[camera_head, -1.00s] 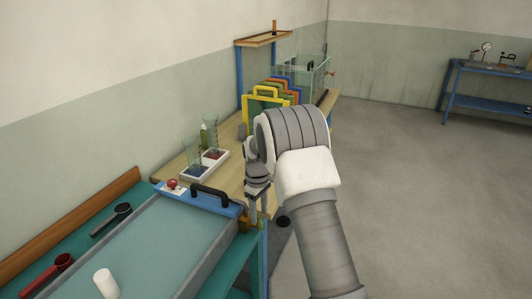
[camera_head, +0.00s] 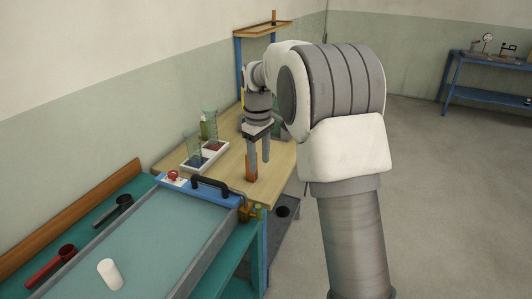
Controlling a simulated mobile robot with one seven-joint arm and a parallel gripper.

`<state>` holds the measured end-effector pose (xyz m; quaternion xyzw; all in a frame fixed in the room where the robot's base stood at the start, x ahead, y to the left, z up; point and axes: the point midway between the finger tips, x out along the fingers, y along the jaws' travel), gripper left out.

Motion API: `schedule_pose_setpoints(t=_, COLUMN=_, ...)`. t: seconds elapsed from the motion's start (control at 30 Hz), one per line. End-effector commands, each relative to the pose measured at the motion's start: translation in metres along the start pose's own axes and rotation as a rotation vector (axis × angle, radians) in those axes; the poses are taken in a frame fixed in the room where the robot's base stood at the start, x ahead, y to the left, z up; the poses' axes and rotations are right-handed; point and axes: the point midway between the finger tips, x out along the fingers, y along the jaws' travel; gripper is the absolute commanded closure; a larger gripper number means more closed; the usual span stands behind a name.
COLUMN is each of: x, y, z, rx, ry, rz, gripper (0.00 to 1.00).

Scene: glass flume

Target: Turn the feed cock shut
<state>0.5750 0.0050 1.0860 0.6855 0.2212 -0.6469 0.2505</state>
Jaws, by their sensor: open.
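A small brass fitting (camera_head: 252,211), which looks like the feed cock, sits at the near right corner of the blue end of the flume tray. Its handle is too small to read, so I cannot tell how it is turned. My gripper (camera_head: 258,168) points down over the wooden table, beyond and above the fitting and apart from it. Its two fingers are spread. A narrow orange-brown piece shows at the left finger; I cannot tell whether it is part of the finger or a thing behind it.
A red knob (camera_head: 172,175) and a black handle (camera_head: 211,186) are on the tray's blue end. A white cylinder (camera_head: 109,273) lies in the flume tray. Open floor is at right.

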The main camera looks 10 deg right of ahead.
Motion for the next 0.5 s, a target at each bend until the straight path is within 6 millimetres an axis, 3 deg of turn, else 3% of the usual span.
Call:
schedule_pose_setpoints(t=0.2, x=-0.031, y=-0.013, z=0.019, rx=0.060, ry=0.034, rz=0.020, gripper=0.45)
schedule_pose_setpoints(t=0.5, x=-0.056, y=-0.029, z=0.040, rx=0.123, ry=0.067, rz=0.038, gripper=0.45)
